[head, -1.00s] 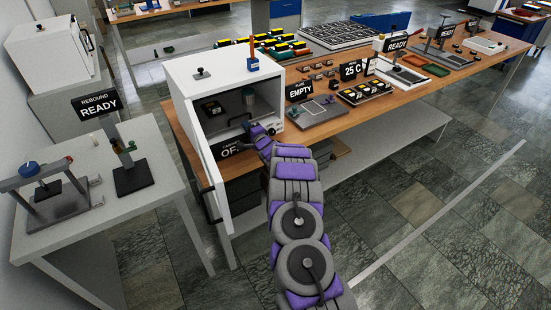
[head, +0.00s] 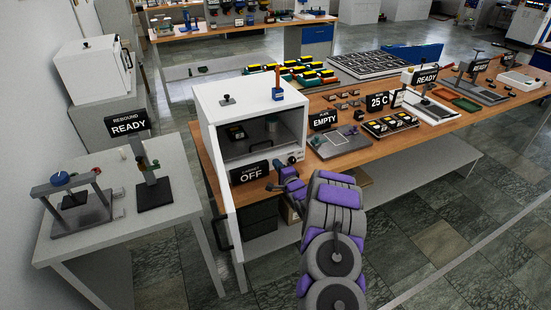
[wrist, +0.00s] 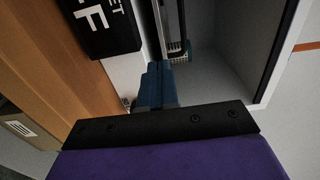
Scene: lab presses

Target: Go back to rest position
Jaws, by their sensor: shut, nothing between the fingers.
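My gripper (head: 281,170) is at the front right lower edge of the open white cabinet (head: 208,96), close to the CABINET OFF sign (head: 251,173). In the wrist view its blue fingers (wrist: 157,85) are together with nothing held. The sign also shows at the top left of the wrist view (wrist: 101,22). My grey and purple arm reaches up from the bottom of the head view. The cabinet door (head: 227,210) stands open toward me. Inside the cabinet are a small dark block (head: 237,132) and a grey upright piece (head: 271,126).
The wooden bench (head: 343,158) carries an EMPTY sign (head: 323,120), a 25 C sign (head: 377,101) and trays to the right. A grey table (head: 184,209) with a REBOUND READY stand (head: 155,193) is at the left. The tiled floor (head: 440,215) at the right is clear.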

